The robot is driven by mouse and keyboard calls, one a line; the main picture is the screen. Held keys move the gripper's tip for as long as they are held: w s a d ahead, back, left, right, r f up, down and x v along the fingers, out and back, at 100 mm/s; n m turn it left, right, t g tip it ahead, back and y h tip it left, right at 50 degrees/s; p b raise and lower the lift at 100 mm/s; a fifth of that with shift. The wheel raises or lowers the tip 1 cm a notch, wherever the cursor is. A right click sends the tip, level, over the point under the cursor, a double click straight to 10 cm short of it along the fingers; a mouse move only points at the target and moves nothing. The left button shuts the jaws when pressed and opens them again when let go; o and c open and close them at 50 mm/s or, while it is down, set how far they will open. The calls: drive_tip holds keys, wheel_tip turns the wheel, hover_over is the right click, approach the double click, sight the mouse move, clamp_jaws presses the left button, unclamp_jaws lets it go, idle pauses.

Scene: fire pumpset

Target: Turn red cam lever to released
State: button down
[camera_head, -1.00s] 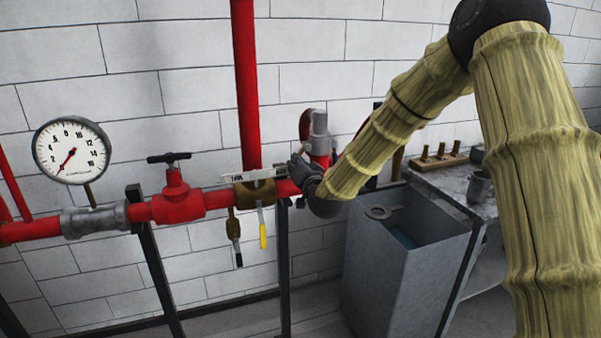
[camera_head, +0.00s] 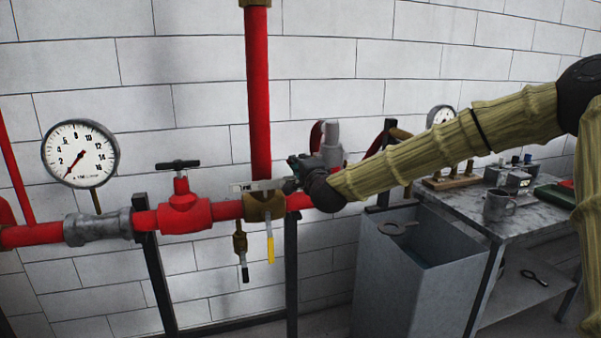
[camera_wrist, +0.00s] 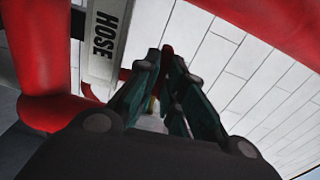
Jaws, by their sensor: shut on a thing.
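My gripper (camera_head: 290,175) reaches in from the right to the red pipe, just right of the brass fitting (camera_head: 264,207). In the wrist view its dark green fingers (camera_wrist: 166,80) close in on a narrow red piece (camera_wrist: 167,50), which looks like the red cam lever. Only a small end of the lever shows between and beyond the fingertips. The rest of it is hidden by the fingers, and in the head view my gripper hides it. Its angle cannot be told.
A plate marked HOSE (camera_wrist: 104,40) and thick red pipes lie close to the fingers. A red valve (camera_head: 183,210) and a gauge (camera_head: 80,153) stand left. A grey bin (camera_head: 415,275) and a workbench (camera_head: 465,212) stand right. A grey upright fitting (camera_head: 331,145) rises behind my wrist.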

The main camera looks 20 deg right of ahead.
drive_tip(key=shift+d+r+m, duration=0.1)
drive_tip(key=shift+r+m, duration=0.05)
drive_tip(key=shift+m, duration=0.25)
drive_tip(key=c, duration=1.8)
unclamp_jaws()
drive_tip(key=shift+s, duration=0.15)
drive_tip(key=s, duration=1.1)
drive_tip(key=shift+s+d, duration=0.15)
drive_tip(key=shift+s, duration=0.25)
